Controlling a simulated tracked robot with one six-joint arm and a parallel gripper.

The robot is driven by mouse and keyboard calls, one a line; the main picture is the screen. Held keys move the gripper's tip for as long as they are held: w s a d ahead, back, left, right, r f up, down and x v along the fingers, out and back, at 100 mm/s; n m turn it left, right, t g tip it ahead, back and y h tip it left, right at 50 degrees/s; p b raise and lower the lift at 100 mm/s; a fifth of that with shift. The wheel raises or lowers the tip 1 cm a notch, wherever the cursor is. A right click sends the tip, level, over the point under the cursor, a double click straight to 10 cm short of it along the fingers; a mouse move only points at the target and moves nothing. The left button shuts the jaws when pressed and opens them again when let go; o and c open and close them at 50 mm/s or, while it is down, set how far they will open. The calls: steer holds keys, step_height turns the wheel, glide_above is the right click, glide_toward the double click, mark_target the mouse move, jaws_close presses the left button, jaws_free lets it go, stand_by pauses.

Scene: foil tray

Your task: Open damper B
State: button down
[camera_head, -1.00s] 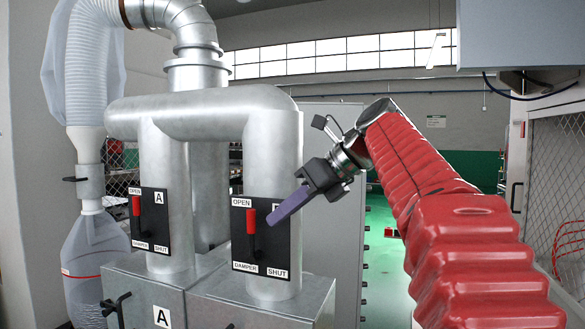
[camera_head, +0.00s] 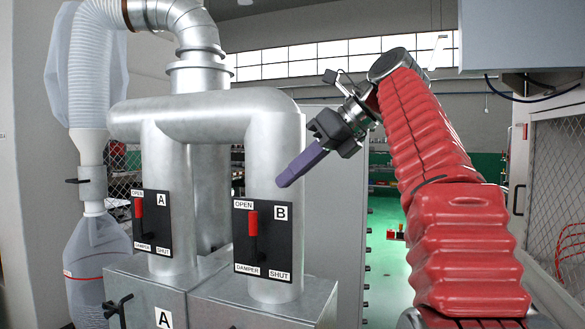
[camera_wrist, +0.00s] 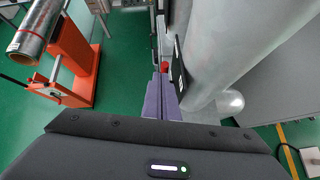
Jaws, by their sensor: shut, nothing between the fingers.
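The damper B panel (camera_head: 277,225) is a black plate on the right-hand duct, marked OPEN at top left and SHUT at bottom right. Its lever (camera_head: 253,223) has a red grip that stands upright with its top just below the OPEN label. My gripper (camera_head: 284,182), with purple fingers, is shut and empty. It is above and to the right of the lever, apart from it in the head view. In the wrist view the shut fingers (camera_wrist: 163,83) point towards a small red piece (camera_wrist: 164,67) beside the black panel's edge, probably the lever grip.
The damper A panel (camera_head: 151,222), with its red lever also upright, is on the left duct. Grey cabinets (camera_head: 262,310) stand below the ducts. An orange stand (camera_wrist: 75,60) shows in the wrist view. The green floor on the right is fairly open.

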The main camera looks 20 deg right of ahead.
steer(key=shift+s+r, duration=0.15)
steer(key=shift+r, duration=0.55)
steer(key=s+a+f+n+h, duration=0.2)
steer(key=s+a+f+n, duration=0.15)
steer(key=f+n, duration=0.35)
steer(key=s+a+f+n+h, duration=0.1)
steer(key=s+a+f+n, duration=0.3)
steer(key=f, duration=0.6)
steer(key=s+f+n+h, duration=0.1)
steer(key=s+f+n, duration=0.4)
steer(key=f, duration=0.4)
steer(key=s+a+f+n+g+h, duration=0.1)
steer(key=s+f+n, duration=0.4)
steer(key=f+n, duration=0.2)
steer(key=s+f+n+h, duration=0.1)
steer(key=s+f+n, duration=0.4)
steer(key=f, duration=0.5)
steer(key=shift+a+f+n+g+h, duration=0.2)
steer(key=shift+f+n+g+h, duration=0.1)
steer(key=shift+n, duration=0.4)
steer(key=c, duration=2.5)
jaws_free()
steer(key=shift+c, duration=0.2)
